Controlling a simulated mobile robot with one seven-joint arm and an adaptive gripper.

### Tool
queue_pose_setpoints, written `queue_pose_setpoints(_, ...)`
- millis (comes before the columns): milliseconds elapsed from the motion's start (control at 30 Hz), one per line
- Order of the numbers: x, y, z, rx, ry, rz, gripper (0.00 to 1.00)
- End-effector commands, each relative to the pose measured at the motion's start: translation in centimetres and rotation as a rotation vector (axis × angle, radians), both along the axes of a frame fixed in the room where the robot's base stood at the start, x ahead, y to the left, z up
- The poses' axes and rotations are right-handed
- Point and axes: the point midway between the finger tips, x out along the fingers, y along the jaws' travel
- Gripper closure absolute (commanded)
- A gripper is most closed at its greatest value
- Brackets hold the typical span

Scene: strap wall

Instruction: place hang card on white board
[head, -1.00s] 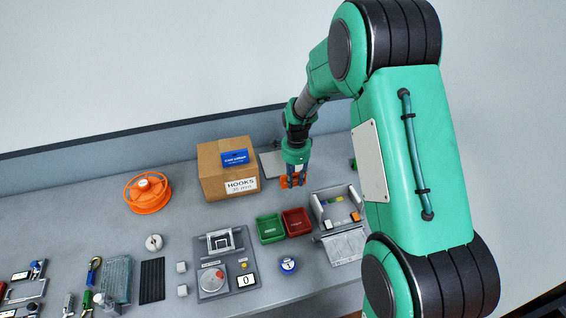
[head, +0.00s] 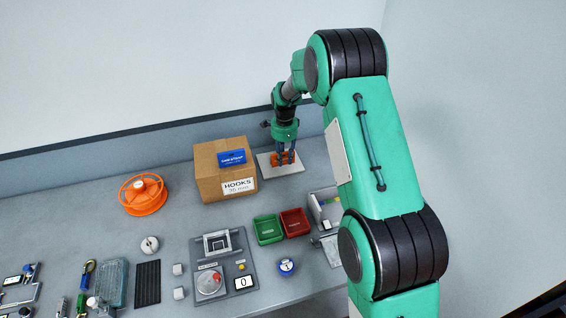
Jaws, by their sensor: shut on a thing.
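My gripper (head: 285,159) points down at the back of the bench, right of the cardboard box. It is shut on a small orange piece, which appears to be the hang card (head: 277,158); the fingers hide part of it. A flat white board (head: 294,169) lies on the bench beneath the gripper. The orange piece overlaps the board in this view. I cannot tell whether it touches the board or is just above it.
The cardboard box (head: 212,187) with a blue card (head: 232,158) on top stands close left of the board. Green (head: 268,229) and red (head: 295,222) bins are in front. An orange reel (head: 144,195) sits farther left. The back wall is close behind.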

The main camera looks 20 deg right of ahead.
Motion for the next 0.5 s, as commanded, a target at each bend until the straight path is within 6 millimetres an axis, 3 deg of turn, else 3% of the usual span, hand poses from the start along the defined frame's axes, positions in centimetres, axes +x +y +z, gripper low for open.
queue_pose_setpoints(200,2.1,-0.1,-0.3,0.000,0.000,0.000,0.86)
queue_pose_setpoints(500,2.4,-0.2,-0.2,0.000,0.000,0.000,0.86)
